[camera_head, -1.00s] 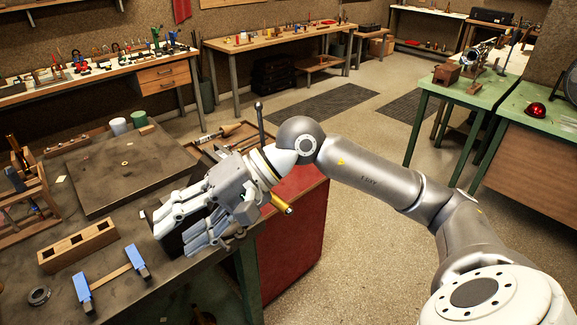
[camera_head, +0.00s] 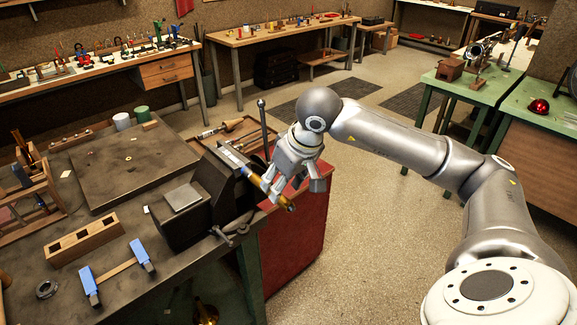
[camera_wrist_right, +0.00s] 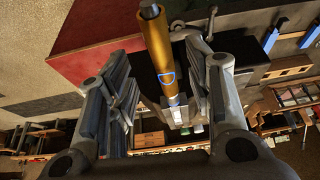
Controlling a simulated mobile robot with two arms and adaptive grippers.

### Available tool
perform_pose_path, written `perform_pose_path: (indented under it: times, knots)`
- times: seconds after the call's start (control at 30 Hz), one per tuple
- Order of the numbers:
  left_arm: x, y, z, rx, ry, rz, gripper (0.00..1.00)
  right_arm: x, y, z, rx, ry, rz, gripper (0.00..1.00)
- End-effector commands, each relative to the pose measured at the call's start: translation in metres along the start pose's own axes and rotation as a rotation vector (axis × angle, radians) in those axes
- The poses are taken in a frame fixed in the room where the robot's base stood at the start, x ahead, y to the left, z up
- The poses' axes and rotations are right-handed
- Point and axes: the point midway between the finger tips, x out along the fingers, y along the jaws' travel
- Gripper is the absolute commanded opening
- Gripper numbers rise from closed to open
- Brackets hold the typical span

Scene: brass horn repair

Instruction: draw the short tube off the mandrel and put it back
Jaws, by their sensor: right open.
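The black bench vise (camera_head: 217,178) holds the grey mandrel (camera_head: 235,158), which sticks out past the bench edge toward the right. A short brass tube (camera_head: 283,201) sits on the mandrel's outer end. In the right wrist view the brass tube (camera_wrist_right: 158,48) runs between my finger pairs, with a grey length of mandrel (camera_wrist_right: 178,106) beyond it. My right gripper (camera_head: 273,182) is at the tube, reaching down from above. In the wrist view its fingers (camera_wrist_right: 165,72) are spread, with gaps to both sides of the tube. My left gripper is out of view.
The dark workbench (camera_head: 100,235) carries a flat steel plate (camera_head: 125,165), a wooden block with square holes (camera_head: 85,240) and a blue-ended wooden tool (camera_head: 117,270). A red cabinet (camera_head: 290,245) stands below the vise. The floor to the right is open.

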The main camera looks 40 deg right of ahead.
Motion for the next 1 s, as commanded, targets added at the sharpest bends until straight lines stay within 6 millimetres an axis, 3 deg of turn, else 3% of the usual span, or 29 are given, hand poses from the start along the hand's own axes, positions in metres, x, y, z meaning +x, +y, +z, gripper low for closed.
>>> perform_pose_path:
  times: [0.3,0.67,1.0]
  knots:
    - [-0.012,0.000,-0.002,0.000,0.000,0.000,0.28,0.038,-0.001,0.000,0.000,-0.002,-0.002,0.47]
    - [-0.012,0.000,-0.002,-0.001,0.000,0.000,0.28,0.042,-0.001,0.000,0.000,0.000,-0.001,0.46]
    - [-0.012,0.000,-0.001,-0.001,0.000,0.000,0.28,0.042,-0.001,0.000,0.000,0.000,-0.002,0.02]
